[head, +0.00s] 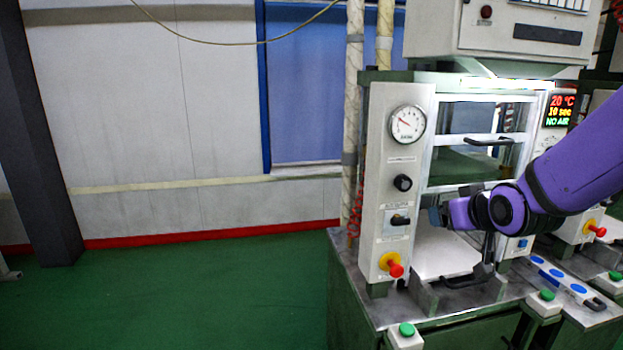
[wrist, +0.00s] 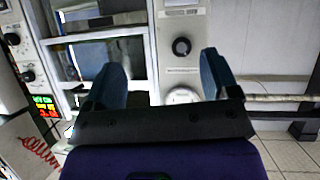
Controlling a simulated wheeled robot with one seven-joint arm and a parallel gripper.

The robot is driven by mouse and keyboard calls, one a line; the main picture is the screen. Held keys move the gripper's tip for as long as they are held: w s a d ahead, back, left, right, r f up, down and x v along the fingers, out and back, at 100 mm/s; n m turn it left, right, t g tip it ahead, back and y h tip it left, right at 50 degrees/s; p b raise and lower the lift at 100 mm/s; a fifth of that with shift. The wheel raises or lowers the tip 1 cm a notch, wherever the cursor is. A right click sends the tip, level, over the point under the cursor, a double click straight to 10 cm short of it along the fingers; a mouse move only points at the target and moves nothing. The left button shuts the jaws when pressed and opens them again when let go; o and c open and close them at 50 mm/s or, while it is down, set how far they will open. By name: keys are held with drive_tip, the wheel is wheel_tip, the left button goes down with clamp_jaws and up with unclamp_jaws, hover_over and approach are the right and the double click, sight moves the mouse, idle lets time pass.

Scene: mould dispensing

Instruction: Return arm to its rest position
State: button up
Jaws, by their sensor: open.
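My gripper (head: 436,212) is in front of the press (head: 376,150), beside its white control panel, with my purple arm reaching in from the right. In the wrist view the two blue fingers of my gripper (wrist: 163,78) are spread wide with nothing between them. Beyond them the panel shows a black round knob (wrist: 181,46) and, lower, part of the gauge (wrist: 182,96). In the head view the panel carries the gauge (head: 407,124), the black knob (head: 402,183), a black switch (head: 399,219) and a red button (head: 394,268). Whether a finger touches the panel cannot be told.
A white plate (head: 440,257) with a black handle lies in the press below my gripper. The display (head: 560,110) reads 20 °C, 10 sec, NO AIR. Green buttons (head: 407,330) stand at the front edge. The green floor (head: 200,300) to the left is clear.

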drive_tip(key=s+d+r+m+g, duration=0.1)
drive_tip(key=s+r+g, duration=0.2)
drive_tip(key=s, duration=0.9)
drive_tip(key=s+d+r+g, duration=0.1)
drive_tip(key=s+r+g, duration=0.2)
drive_tip(key=s, duration=0.9)
wheel_tip(320, 180, up, 2)
drive_tip(key=shift+s+m+g+h, duration=0.4)
